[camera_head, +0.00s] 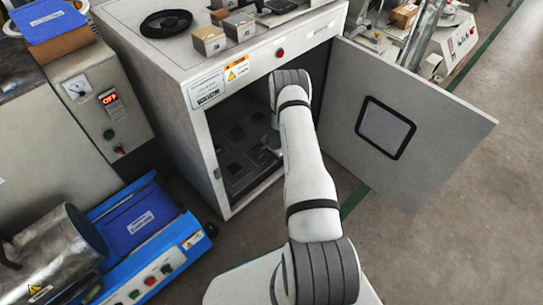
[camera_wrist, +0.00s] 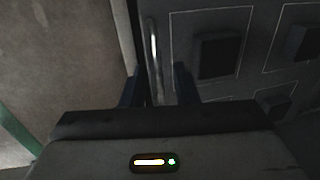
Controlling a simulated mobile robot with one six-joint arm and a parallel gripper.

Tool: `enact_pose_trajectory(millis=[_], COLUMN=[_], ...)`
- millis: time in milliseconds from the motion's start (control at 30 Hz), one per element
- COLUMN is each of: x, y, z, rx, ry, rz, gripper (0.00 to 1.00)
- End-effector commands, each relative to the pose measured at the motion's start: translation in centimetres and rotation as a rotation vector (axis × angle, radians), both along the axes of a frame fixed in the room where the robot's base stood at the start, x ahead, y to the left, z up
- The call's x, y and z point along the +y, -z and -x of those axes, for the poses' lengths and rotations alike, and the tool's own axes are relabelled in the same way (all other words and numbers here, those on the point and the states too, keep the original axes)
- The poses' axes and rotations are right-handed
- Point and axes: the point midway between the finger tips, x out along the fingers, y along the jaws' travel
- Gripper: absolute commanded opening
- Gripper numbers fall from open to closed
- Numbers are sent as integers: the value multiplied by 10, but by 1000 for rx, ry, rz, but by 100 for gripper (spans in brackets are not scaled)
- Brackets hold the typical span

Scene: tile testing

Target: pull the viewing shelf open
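The viewing shelf (camera_head: 237,180) is a dark panel with several square black pads, inside a grey cabinet whose door stands open. In the wrist view the shelf (camera_wrist: 265,75) fills the right side, with pale outlines around the pads. A thin shiny bar handle (camera_wrist: 153,50) runs along the shelf's edge. My gripper (camera_wrist: 158,84) has its two dark fingers apart, one on each side of the handle, with gaps visible. In the head view my gripper (camera_head: 271,150) reaches into the cabinet opening, partly hidden by my arm.
The open cabinet door (camera_head: 430,120) with a small window stands to the right of my arm. Small boxes (camera_head: 209,40) sit on the cabinet top (camera_head: 180,48). A blue machine (camera_head: 165,260) stands at the lower left. The floor (camera_head: 440,245) at the lower right is clear.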

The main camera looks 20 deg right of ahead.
Motion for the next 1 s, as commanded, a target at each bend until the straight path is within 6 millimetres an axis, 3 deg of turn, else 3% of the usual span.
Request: enact_pose_trajectory(millis=[300,700,1000], x=[1,1,-10], y=[0,-1,0], z=[0,-2,3], rx=[0,-2,-5], ry=[-1,-2,5], rz=[0,1,4], gripper=[0,0,0])
